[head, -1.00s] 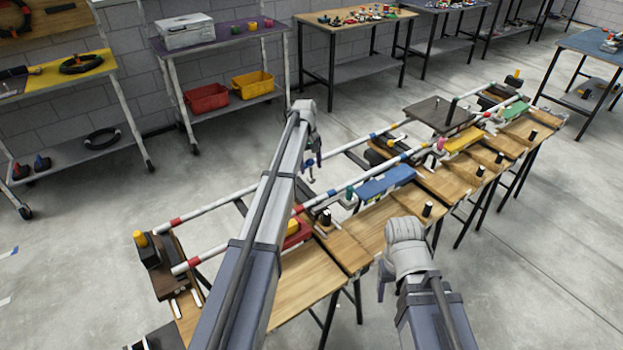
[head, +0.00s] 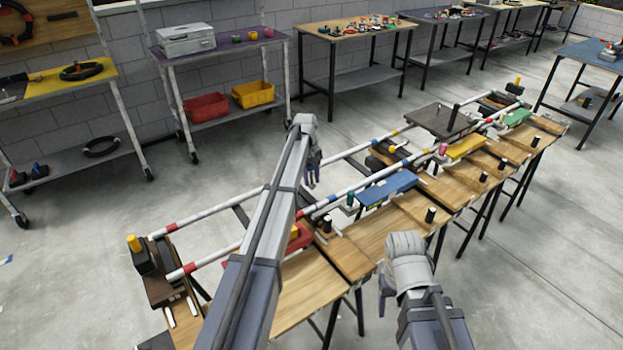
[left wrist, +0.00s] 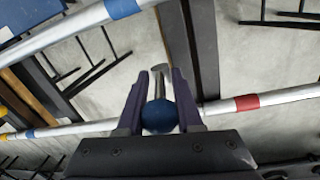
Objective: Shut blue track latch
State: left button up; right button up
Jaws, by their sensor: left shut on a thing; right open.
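My left gripper (head: 313,178) hangs over the track, by the blue-banded stretch of the near white rail (head: 345,193). In the left wrist view its two dark fingers (left wrist: 158,88) are shut on a round blue knob (left wrist: 158,117). A grey metal stem (left wrist: 160,78) runs from the knob between the fingers. The blue band (left wrist: 121,8) on a white rail shows at the top of that view. What the stem joins to is not clear. My right gripper (head: 384,288) is open and empty beside the wooden tables, partly hidden by its own wrist.
A blue block (head: 388,188), a yellow block (head: 466,147) and a red block (head: 301,238) lie along the near rail. Black posts (head: 430,215) stand on the wooden tables. Shelves and other tables line the back wall. Grey floor is clear around the track.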

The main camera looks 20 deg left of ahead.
pick_arm(q)
grip_shut()
dwell(0.8)
